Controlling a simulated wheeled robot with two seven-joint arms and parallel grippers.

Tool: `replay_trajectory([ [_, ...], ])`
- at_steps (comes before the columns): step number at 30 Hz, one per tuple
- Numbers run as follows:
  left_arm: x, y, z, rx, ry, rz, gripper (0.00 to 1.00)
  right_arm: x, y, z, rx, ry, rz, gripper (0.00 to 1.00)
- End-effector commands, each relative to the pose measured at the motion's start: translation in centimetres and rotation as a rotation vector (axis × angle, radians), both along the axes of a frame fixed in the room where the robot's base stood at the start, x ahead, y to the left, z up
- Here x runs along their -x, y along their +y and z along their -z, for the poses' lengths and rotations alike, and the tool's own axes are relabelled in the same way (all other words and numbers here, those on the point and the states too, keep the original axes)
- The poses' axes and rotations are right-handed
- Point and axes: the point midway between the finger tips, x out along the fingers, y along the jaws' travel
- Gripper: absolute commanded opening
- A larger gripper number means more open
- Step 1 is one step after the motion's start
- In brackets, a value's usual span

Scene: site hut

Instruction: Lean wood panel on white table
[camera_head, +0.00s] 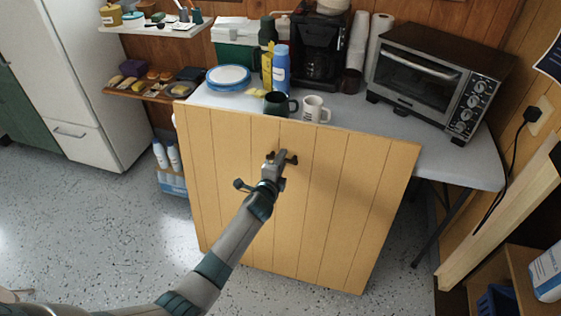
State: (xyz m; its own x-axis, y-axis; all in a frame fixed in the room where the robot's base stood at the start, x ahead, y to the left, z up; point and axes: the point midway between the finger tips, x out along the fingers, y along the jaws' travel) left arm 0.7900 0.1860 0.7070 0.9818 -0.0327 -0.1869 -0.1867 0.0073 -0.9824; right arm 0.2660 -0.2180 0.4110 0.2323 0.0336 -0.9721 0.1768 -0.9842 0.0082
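The wood panel (330,215) is a wide tan board with vertical grooves. It stands on the floor in front of the white table (455,165), its top edge along the table's front edge and covering much of it. Whether the top edge touches the table cannot be told. My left gripper (281,157) is at the panel's front face, a little below the middle of the top edge. Its two dark fingertips are spread apart with nothing seen between them; whether they touch the panel is unclear. My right gripper is out of view.
A dark mug (278,105) and a white mug (313,109) stand close behind the panel's top edge. A toaster oven (425,80), coffee maker (320,48), blue bottle (281,70) and plate (228,78) are on the table. Speckled floor (110,225) is clear at left.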

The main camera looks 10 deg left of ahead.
Motion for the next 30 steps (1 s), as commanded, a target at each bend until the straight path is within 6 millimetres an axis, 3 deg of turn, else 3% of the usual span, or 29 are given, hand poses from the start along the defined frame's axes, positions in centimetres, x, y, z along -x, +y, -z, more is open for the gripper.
replay_trajectory([
  [11,1.9,0.1,-0.7,-0.001,-0.006,0.001,0.29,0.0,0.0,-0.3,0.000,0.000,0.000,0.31],
  [30,13.2,0.4,-2.8,0.001,-0.009,0.003,0.29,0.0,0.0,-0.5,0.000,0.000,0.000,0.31],
])
